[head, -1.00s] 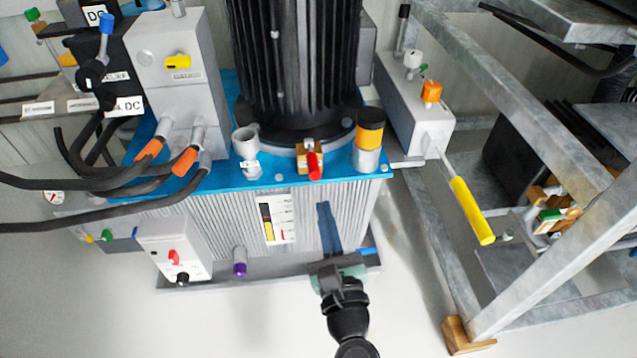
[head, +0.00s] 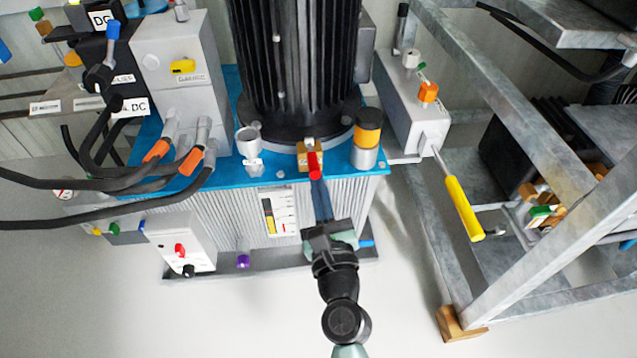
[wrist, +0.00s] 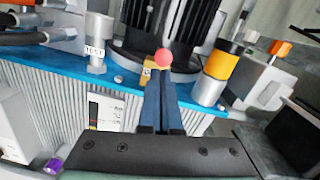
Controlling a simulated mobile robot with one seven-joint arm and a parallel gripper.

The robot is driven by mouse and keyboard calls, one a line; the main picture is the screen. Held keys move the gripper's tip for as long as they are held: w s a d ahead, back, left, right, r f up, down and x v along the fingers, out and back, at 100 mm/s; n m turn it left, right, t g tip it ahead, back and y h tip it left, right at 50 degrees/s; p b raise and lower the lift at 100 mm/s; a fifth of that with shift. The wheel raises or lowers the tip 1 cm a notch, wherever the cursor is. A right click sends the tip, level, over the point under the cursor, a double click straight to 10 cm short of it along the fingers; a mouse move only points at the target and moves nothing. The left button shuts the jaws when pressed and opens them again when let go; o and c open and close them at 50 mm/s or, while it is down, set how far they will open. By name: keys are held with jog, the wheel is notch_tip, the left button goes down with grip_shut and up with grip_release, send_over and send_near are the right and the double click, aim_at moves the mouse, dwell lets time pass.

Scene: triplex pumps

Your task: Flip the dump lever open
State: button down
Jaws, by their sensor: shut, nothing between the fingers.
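A small red-handled lever (head: 314,165) sits on a brass valve block (head: 303,154) at the front edge of the blue tank top, below the black motor. I see no label naming it the dump lever. In the wrist view its round red end (wrist: 164,58) shows just beyond my fingertips, with the brass block (wrist: 147,72) partly hidden behind it. My gripper (head: 319,184) is shut and empty, its blue fingers together and pointing at the red handle. The tips are very close below the handle; I cannot tell whether they touch it.
An orange-and-black capped cylinder (head: 367,135) stands right of the lever. A grey filler neck (head: 247,141) stands to its left. The black motor (head: 293,70) rises behind. A yellow pump handle (head: 464,208) and steel frame are at right. The floor in front is clear.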

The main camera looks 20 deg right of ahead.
jog(key=shift+r, duration=0.15)
jog(key=p, duration=0.3)
jog(key=shift+r+g, duration=0.15)
jog(key=shift+g, duration=0.15)
